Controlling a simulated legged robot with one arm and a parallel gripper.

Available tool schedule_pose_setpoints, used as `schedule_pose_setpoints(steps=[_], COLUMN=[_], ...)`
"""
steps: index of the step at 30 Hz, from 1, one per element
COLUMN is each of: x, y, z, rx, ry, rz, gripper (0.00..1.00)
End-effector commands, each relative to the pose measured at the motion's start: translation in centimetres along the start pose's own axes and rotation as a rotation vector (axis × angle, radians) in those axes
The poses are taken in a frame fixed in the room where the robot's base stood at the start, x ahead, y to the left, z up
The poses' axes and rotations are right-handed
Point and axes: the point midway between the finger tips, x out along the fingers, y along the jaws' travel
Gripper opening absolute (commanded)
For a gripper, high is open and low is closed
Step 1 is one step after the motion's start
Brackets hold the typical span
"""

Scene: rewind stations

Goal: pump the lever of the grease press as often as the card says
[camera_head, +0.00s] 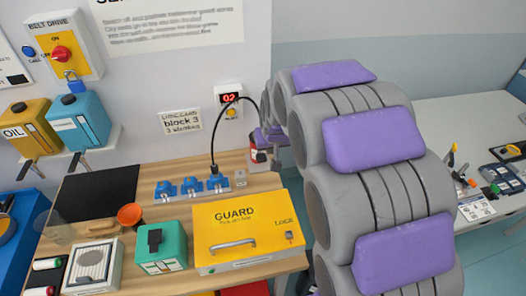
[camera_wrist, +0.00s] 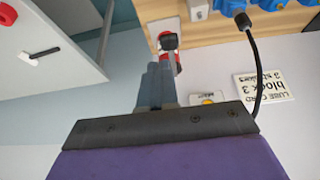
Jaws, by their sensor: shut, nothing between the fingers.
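The grease press (camera_head: 260,155) is a small red and dark unit on the bench's back edge, partly hidden by my arm. In the wrist view its red part (camera_wrist: 165,58) and the lever's dark end (camera_wrist: 168,41) show just beyond my gripper (camera_wrist: 156,72). My gripper is shut and empty, close to the lever; whether it touches cannot be told. The lube card (camera_head: 181,121) on the wall says block 3, 3 strokes; it shows upside down in the wrist view (camera_wrist: 265,88). The wall counter (camera_head: 229,98) reads 02. My gripper's fingertips are hidden in the head view.
A yellow guard (camera_head: 245,233), a teal box (camera_head: 161,247) and an orange cup (camera_head: 130,215) occupy the bench. A grey table (camera_head: 495,120) stands at right.

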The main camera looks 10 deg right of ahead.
Motion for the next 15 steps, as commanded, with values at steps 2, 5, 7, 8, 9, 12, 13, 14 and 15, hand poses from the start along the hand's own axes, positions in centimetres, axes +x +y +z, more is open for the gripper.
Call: schedule_pose_setpoints(steps=[2,5,7,8,9,12,13,14,15], x=[-1.3,-2.1,-2.6,-2.7,-2.8,-3.0,-3.0,-3.1,-3.1], y=[0.1,-0.4,-0.8,-1.0,-1.2,-1.8,-1.9,-1.9,-2.0], z=[-1.7,-2.8,-3.5,-3.7,-3.9,-4.2,-4.3,-4.4,-4.4], rx=[0.001,0.0,-0.005,-0.005,-0.007,-0.014,-0.016,-0.017,-0.018], ry=[-0.032,-0.079,-0.105,-0.114,-0.126,-0.15,-0.153,-0.155,-0.157], rz=[0.007,0.003,-0.003,-0.006,-0.01,-0.019,-0.02,-0.021,-0.022], gripper=[0.0,0.0,0.0,0.0,0.0,0.0,0.0,0.0,0.0])
